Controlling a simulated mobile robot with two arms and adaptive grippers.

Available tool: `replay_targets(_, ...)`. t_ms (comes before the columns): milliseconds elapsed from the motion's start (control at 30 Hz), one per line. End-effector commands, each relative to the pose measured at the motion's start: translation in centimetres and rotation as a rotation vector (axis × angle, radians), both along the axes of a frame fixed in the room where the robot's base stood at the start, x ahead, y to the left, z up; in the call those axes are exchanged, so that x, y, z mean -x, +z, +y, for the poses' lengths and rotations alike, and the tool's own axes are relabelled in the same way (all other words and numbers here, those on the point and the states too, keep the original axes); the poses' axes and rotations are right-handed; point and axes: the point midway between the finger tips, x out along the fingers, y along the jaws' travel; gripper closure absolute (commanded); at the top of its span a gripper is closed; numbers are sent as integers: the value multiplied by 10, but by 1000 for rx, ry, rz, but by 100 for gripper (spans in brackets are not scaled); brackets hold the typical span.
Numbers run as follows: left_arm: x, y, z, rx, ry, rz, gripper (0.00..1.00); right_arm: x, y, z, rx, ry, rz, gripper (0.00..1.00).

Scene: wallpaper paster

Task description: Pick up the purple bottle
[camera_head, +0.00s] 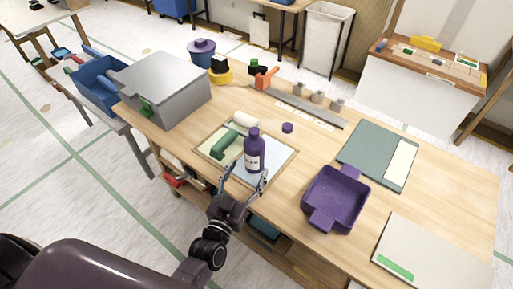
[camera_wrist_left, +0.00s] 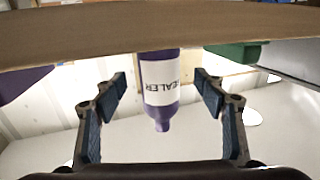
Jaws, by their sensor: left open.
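The purple bottle (camera_head: 254,153) with a white label stands upright on a framed board (camera_head: 277,158) near the front edge of the wooden table. My left gripper (camera_head: 246,179) is open at the near side of the bottle. In the left wrist view the bottle (camera_wrist_left: 160,85) appears upside down, centred between the two spread fingers; its label reads "SEALER". It shows farther from the camera than the fingers, and I cannot tell whether they reach around it. No contact shows. My right gripper is not in view.
A green roller-like tool (camera_head: 224,143) and a white roll (camera_head: 244,120) lie left of the bottle on the board. A purple tray (camera_head: 335,199) stands to its right, with a small purple lid (camera_head: 288,127) behind. A grey box (camera_head: 165,85) stands at the table's left.

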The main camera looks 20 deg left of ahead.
Motion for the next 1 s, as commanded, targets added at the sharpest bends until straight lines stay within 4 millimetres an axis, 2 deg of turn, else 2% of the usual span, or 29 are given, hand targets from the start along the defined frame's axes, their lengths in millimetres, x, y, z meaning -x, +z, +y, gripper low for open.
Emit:
replay_targets(100, -13, 2, -1, 0, 0, -1, 35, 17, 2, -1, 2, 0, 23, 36)
replay_targets(233, -30, 3, -3, 0, 0, -2, 35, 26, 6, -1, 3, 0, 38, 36)
replay_targets(433, -55, 1, -5, 0, 0, 0, 35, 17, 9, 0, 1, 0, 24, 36)
replay_targets(600, -61, 0, -5, 0, 0, 1, 35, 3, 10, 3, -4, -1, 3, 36)
replay_targets(733, -60, -1, -5, 0, 0, 1, 35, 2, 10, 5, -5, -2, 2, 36)
replay_targets(767, -60, -1, -5, 0, 0, 1, 36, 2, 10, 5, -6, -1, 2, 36)
replay_targets(1000, -60, 0, -5, 0, 0, 1, 62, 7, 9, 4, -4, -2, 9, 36)
